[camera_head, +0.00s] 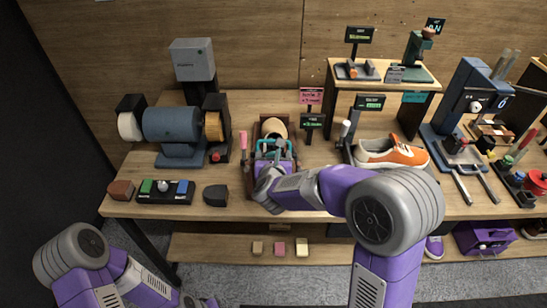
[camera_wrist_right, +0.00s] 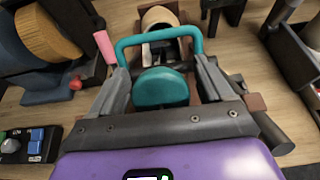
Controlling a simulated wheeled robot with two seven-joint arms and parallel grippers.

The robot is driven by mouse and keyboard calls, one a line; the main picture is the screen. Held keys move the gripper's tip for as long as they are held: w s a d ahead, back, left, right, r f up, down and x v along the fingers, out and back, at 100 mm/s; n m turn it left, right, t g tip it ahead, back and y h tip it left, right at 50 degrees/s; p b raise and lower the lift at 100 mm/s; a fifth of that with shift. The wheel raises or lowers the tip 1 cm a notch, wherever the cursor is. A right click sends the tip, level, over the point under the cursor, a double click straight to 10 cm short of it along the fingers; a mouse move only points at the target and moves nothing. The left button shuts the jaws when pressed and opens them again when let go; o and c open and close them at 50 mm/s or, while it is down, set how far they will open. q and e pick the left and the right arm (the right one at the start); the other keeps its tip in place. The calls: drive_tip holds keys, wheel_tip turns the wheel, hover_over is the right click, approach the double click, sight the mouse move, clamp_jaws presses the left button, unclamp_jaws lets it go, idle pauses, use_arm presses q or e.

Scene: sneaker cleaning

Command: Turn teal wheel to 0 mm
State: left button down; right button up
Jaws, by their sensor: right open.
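The teal wheel (camera_wrist_right: 160,88) is a rounded disc on a small device with a wooden last (camera_head: 274,127) at its far end. A teal bar frame (camera_wrist_right: 158,40) arches behind the wheel. My right gripper (camera_head: 273,158) reaches the device from the front. In the right wrist view the gripper (camera_wrist_right: 163,78) is open, with one finger on each side of the wheel; I cannot tell whether either touches it. My left arm is low at the left, its gripper (camera_head: 200,302) partly cut off by the bottom edge and its jaws unclear.
A small display (camera_head: 313,120) stands behind the device, its text too small to read. A blue grinder (camera_head: 172,124) and a pink-handled tool (camera_head: 243,140) are to the left. An orange-and-white sneaker (camera_head: 393,153) is to the right. The front table edge is mostly clear.

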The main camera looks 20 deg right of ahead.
drive_tip(key=shift+c, duration=0.2)
drive_tip(key=c, duration=0.9)
drive_tip(key=shift+f+n, duration=0.1)
drive_tip(key=shift+n, duration=0.2)
